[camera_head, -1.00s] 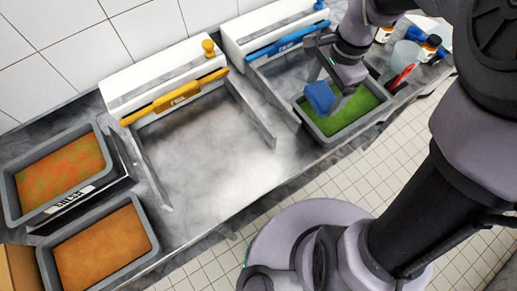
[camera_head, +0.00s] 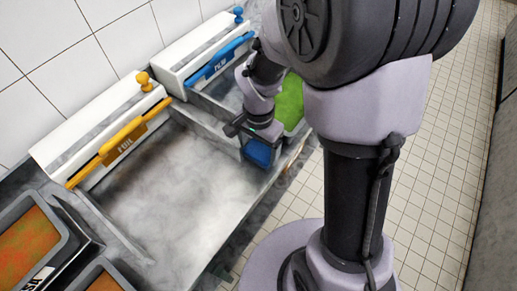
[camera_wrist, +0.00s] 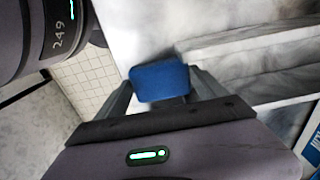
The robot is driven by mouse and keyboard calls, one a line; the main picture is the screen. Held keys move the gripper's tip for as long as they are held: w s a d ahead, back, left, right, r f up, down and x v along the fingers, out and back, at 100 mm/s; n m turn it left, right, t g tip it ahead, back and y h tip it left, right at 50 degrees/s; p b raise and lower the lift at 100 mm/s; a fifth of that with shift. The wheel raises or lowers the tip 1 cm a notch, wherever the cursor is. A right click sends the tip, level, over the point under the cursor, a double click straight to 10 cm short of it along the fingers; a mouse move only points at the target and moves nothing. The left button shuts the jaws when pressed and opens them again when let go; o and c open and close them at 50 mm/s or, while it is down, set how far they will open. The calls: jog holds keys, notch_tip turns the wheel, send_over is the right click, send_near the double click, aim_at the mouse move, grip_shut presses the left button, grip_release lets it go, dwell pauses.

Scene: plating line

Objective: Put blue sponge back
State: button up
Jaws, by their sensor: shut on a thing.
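The blue sponge (camera_head: 258,152) is held in my gripper (camera_head: 252,140) above the counter, just left of the tray with green contents (camera_head: 290,100). In the wrist view the blue sponge (camera_wrist: 159,81) sits between the two fingers of my gripper (camera_wrist: 160,88), which are shut on it. The sponge looks clear of the surface, though the exact height is hard to tell. My arm hides much of the green tray and the area behind it.
A white box with a yellow-handled bar (camera_head: 120,145) and one with a blue-handled bar (camera_head: 220,58) stand along the wall. Trays with orange contents (camera_head: 28,245) are at lower left.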

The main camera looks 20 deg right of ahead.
aim_at(258, 154)
jog(key=shift+f, duration=0.2)
jog(key=o, duration=1.1)
jog(key=shift+r, duration=0.1)
jog(key=shift+r, duration=0.1)
notch_tip(258, 154, up, 14)
jog(key=p, duration=0.5)
jog(key=s+a+r+n+t, duration=0.1)
jog(key=s+r+n+t, duration=0.1)
jog(key=s+r, duration=0.1)
jog(key=s+a+r+n+t+y, duration=0.1)
jog(key=s+r+n+t, duration=0.1)
jog(key=s+r, duration=0.2)
jog(key=s+a+r+n+t+y, duration=0.1)
jog(key=s+r+n, duration=0.1)
jog(key=s, duration=0.3)
jog(key=shift+s+a+r+t, duration=0.15)
jog(key=shift+r+t, duration=0.05)
jog(key=shift+r, duration=0.25)
jog(key=shift+s+a+r+t, duration=0.15)
jog(key=shift+r+t, duration=0.05)
jog(key=shift+r, duration=0.25)
